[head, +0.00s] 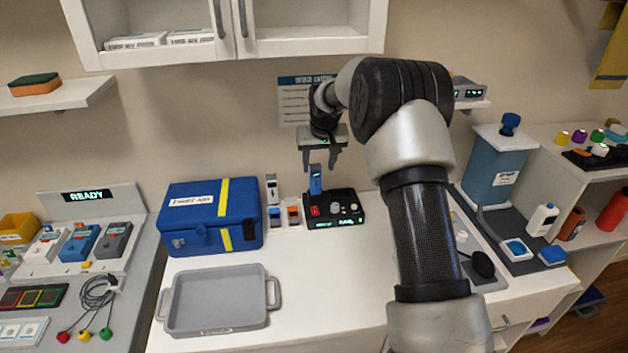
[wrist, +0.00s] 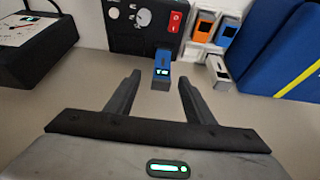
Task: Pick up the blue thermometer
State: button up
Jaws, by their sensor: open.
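A slim blue device with a small lit display (head: 316,180), which looks like the blue thermometer, stands upright at the black control box, at its left part in the head view. My gripper (head: 320,165) is open and empty, pointing down just above it. In the wrist view the blue device (wrist: 162,66) shows between and just beyond the open fingertips (wrist: 159,77), apart from both. A second, smaller blue device (head: 275,214) stands left of the box, beside an orange one (head: 293,213).
The black control box (head: 348,209) has a red switch and knobs. A white-grey device (head: 271,186) and a blue first-aid case (head: 190,217) stand to its left. An empty grey tray (head: 217,300) lies in front. The counter before the box is clear.

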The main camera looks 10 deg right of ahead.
aim_at(315, 178)
jog(key=p+x, duration=0.1)
jog(key=x, duration=0.8)
jog(key=shift+a, duration=0.2)
jog(key=shift+c, duration=0.3)
jog(key=c, duration=1.1)
grip_shut()
jog(key=shift+r, duration=0.1)
